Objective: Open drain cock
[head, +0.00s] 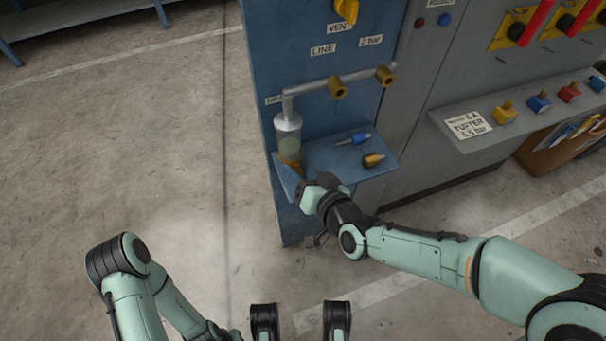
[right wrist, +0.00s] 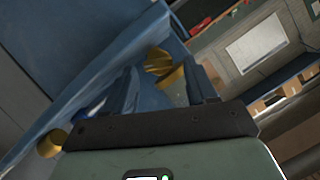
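A clear bowl (head: 289,138) hangs from the grey pipe on the blue panel. A brass drain cock (head: 291,160) is at its lower end, close to the left part of the small shelf. My right gripper (head: 309,188) is just below and right of the cock, its fingertips partly hidden. In the right wrist view its two fingers stand apart (right wrist: 163,92), with a brass piece (right wrist: 165,68), apparently the cock, between or just beyond their tips. Contact cannot be told. My left gripper (head: 300,318) is low in the head view, fingers apart and empty.
The blue shelf (head: 345,158) holds a blue-handled tool (head: 354,138) and a brass fitting (head: 373,160). A grey ledge (head: 455,122) with coloured knobs is at the right. The floor at left is clear.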

